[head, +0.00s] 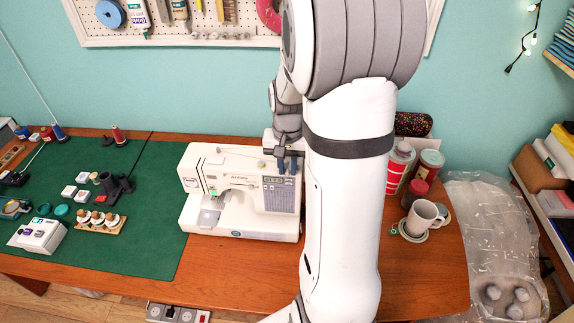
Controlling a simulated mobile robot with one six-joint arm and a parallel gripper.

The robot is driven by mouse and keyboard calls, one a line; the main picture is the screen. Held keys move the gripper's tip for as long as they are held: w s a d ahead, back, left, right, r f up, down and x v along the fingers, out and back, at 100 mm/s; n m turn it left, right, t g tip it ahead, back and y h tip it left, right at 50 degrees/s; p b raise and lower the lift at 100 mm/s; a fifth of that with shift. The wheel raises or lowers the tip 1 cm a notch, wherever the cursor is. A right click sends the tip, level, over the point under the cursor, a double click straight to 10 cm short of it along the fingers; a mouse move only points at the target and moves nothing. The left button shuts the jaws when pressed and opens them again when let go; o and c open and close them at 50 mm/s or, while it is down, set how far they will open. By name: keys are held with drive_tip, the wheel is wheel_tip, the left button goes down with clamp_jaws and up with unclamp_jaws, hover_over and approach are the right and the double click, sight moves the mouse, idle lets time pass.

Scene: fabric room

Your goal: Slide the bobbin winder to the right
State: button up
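The white sewing machine (228,180) stands on the wooden table, on the right edge of the green mat. My gripper (287,164) points down at the top right end of the machine, with its dark fingertips at the upper edge of the body. The bobbin winder cannot be made out clearly; the fingers and my arm cover that corner of the machine. The fingers look close together, but I cannot tell whether they are shut or on anything.
My arm hides the table right of the machine. Beyond it stand tins (428,165), a jar (414,194) and a white mug (422,217). The green mat (150,215) holds spools, a bobbin rack (101,222) and a small white device (38,235). A pegboard (200,40) hangs behind.

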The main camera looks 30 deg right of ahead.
clamp_jaws()
drive_tip(key=shift+s+d+f+b, duration=0.1)
drive_tip(key=shift+s+d+b, duration=0.3)
drive_tip(key=shift+d, duration=0.1)
drive_tip(key=shift+o, duration=1.4)
unclamp_jaws()
drive_tip(key=shift+o, duration=0.2)
wheel_tip(320, 180, up, 8)
hover_over(292, 179)
drive_tip(key=shift+b, duration=0.35)
